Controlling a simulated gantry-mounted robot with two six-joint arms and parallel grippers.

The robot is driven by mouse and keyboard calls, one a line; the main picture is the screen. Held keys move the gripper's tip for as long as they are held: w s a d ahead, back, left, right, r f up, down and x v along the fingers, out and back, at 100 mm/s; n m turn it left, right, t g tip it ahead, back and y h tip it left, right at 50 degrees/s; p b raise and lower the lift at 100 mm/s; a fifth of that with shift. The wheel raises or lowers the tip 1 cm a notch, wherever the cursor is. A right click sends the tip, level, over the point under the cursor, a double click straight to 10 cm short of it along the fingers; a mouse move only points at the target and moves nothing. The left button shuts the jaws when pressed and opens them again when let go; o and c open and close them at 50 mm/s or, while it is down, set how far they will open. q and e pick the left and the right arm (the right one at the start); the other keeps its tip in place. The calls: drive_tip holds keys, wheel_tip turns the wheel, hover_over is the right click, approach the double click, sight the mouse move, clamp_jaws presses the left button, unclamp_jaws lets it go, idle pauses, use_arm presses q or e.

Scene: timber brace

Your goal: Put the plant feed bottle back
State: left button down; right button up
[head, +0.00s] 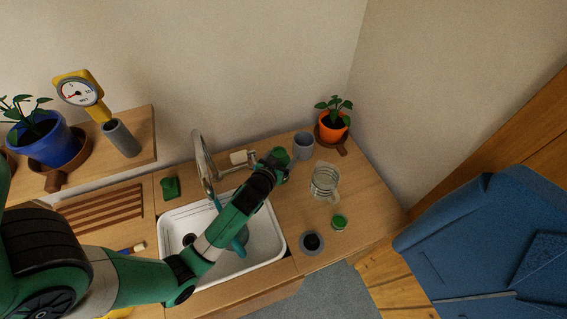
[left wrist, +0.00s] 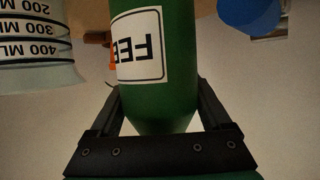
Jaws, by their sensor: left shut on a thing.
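The plant feed bottle (left wrist: 185,60) is green with a white label reading "FEE", seen upside down in the left wrist view. My left gripper (left wrist: 160,110) is shut on it, one finger on each side. In the head view the left gripper (head: 272,170) is above the counter just right of the sink, and the bottle (head: 284,164) shows only partly beyond the fingers. The bottle's far end is outside the left wrist view. My right gripper is not in view.
A clear measuring jug (head: 325,181), grey cup (head: 303,146), small green-topped item (head: 339,222) and dark-centred round dish (head: 312,243) stand on the right counter. An orange potted plant (head: 332,126) stands behind. The tap (head: 203,160) rises left of the gripper, by the sink (head: 262,240).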

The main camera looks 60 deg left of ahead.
use_arm(q)
drive_tip(key=f, duration=0.1)
drive_tip(key=f+b, duration=0.1)
drive_tip(key=shift+w+a+f, duration=0.2)
drive_tip(key=shift+a+f, duration=0.05)
drive_tip(key=shift+f, duration=0.15)
drive_tip(key=shift+f+b, duration=0.3)
drive_tip(key=shift+f, duration=0.1)
